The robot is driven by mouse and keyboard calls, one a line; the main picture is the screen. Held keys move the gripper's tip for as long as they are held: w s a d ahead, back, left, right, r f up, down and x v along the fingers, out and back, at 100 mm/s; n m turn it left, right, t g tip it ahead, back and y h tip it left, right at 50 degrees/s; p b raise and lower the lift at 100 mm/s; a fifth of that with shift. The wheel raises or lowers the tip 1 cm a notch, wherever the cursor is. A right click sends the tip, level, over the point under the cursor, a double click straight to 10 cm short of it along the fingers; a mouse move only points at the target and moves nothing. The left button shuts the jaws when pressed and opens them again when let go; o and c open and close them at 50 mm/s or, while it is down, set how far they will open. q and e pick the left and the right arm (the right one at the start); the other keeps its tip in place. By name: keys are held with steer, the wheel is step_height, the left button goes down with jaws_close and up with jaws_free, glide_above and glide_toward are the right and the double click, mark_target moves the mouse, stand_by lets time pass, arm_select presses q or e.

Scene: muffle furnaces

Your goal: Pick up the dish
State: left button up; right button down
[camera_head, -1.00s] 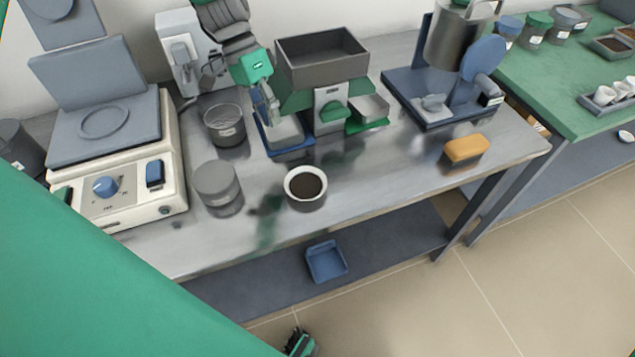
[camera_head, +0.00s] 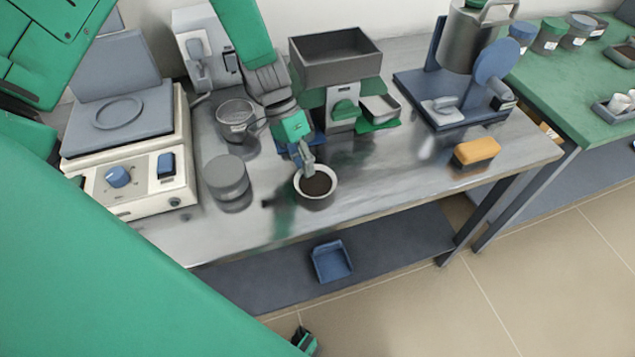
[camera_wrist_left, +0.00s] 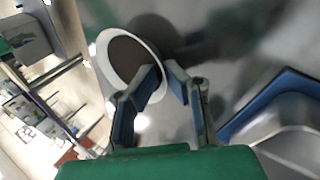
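The dish (camera_head: 316,189) is a small white round bowl with dark brown contents. It stands upright on the steel bench near its front edge. My left gripper (camera_head: 304,166) reaches down from above to the dish's far left rim. In the left wrist view the dish (camera_wrist_left: 104,50) is at upper left. There the two fingertips of my left gripper (camera_wrist_left: 163,70) are apart, with the near rim of the dish at the gap between them. Whether they touch the rim I cannot tell.
A grey lidded jar (camera_head: 228,180) stands left of the dish, and a hotplate (camera_head: 137,185) farther left. Behind are a wire-topped cup (camera_head: 237,117) and a grey hopper (camera_head: 335,59).

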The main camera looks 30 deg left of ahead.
arm_select(q)
steer(key=shift+d+f, duration=0.1)
steer(key=shift+f, duration=0.15)
steer(key=shift+a+f, duration=0.1)
steer(key=shift+a, duration=0.35)
jaws_close()
arm_select(e)
steer(key=shift+a+r, duration=0.1)
steer(key=shift+a, duration=0.3)
arm_select(q)
steer(key=shift+d, duration=0.2)
arm_select(e)
steer(key=shift+d, duration=0.1)
arm_select(q)
steer(key=shift+r, duration=0.35)
step_height(320, 180, up, 10)
steer(key=shift+f, duration=0.25)
arm_select(e)
steer(key=shift+r, duration=0.25)
